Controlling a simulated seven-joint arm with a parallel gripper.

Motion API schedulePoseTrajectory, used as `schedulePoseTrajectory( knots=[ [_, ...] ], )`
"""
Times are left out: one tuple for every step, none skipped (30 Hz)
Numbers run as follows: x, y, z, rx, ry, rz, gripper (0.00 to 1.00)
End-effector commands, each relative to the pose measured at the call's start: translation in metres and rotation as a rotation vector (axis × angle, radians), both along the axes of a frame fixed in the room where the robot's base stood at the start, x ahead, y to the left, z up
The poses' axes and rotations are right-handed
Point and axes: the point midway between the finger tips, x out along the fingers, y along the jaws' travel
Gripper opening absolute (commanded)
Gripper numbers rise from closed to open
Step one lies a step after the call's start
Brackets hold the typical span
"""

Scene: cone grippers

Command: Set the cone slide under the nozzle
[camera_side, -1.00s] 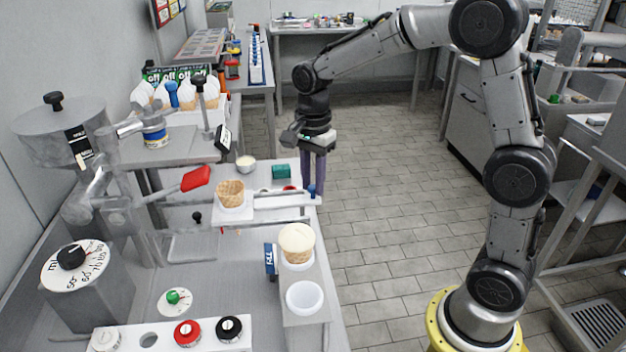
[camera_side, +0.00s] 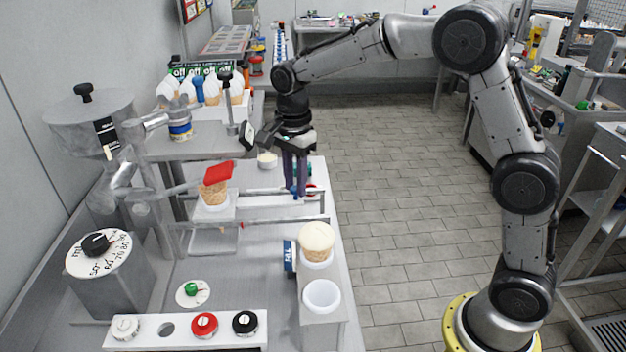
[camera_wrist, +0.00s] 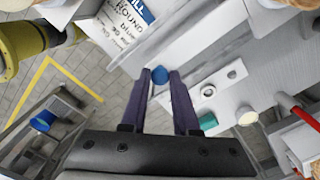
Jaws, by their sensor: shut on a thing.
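The cone slide (camera_side: 224,213) is a white carriage on metal rails, with an empty wafer cone (camera_side: 213,194) standing upright on it. A red lever paddle (camera_side: 218,172) overlaps the cone's top in the side view. The filling machine (camera_side: 92,125) is at the left; its nozzle tip cannot be made out clearly, so I cannot tell whether the cone is under it. My gripper (camera_side: 297,193) points down at the slide's right end. In the wrist view my gripper (camera_wrist: 160,78) is shut on a blue knob (camera_wrist: 160,74), mostly hidden between the fingers.
A filled cone (camera_side: 317,238) stands in a holder at the front, beside an empty white ring (camera_side: 322,295). A small white cup (camera_side: 267,160) stands behind the rails. A knob panel (camera_side: 185,332) lies at the front left.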

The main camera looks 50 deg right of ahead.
Motion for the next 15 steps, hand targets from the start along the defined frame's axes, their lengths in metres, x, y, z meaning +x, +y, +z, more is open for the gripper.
schedulePoseTrajectory(
  knots=[
    [0.0019,0.0005,0.0014,-0.001,-0.006,0.0,0.0],
    [0.0019,0.0005,0.0015,-0.001,-0.006,0.0,0.0],
    [0.0018,0.0004,0.0015,-0.001,-0.006,-0.001,0.0],
    [0.0017,0.0003,0.0015,-0.001,-0.006,-0.001,0.0],
    [0.0016,0.0002,0.0015,-0.001,-0.006,-0.001,0.0],
    [0.0016,0.0002,0.0014,-0.001,-0.006,-0.001,0.0],
    [0.0015,0.0001,0.0014,-0.001,-0.006,-0.001,0.0],
    [0.0015,0.0001,0.0014,-0.001,-0.006,0.0,0.0],
    [0.0014,0.0,0.0014,-0.001,-0.006,-0.001,0.36],
    [0.0014,0.0,0.0014,-0.001,-0.005,-0.001,0.42],
    [0.0013,0.0,0.0012,-0.001,-0.005,-0.001,0.47],
    [0.0011,-0.0001,0.0011,0.0,-0.004,-0.001,0.54],
    [0.001,0.0,0.001,0.0,-0.004,-0.001,0.59],
    [0.0009,0.0,0.0009,0.0,-0.003,0.0,0.59],
    [0.0008,0.0,0.0007,0.0,-0.003,0.0,0.59]
  ],
)
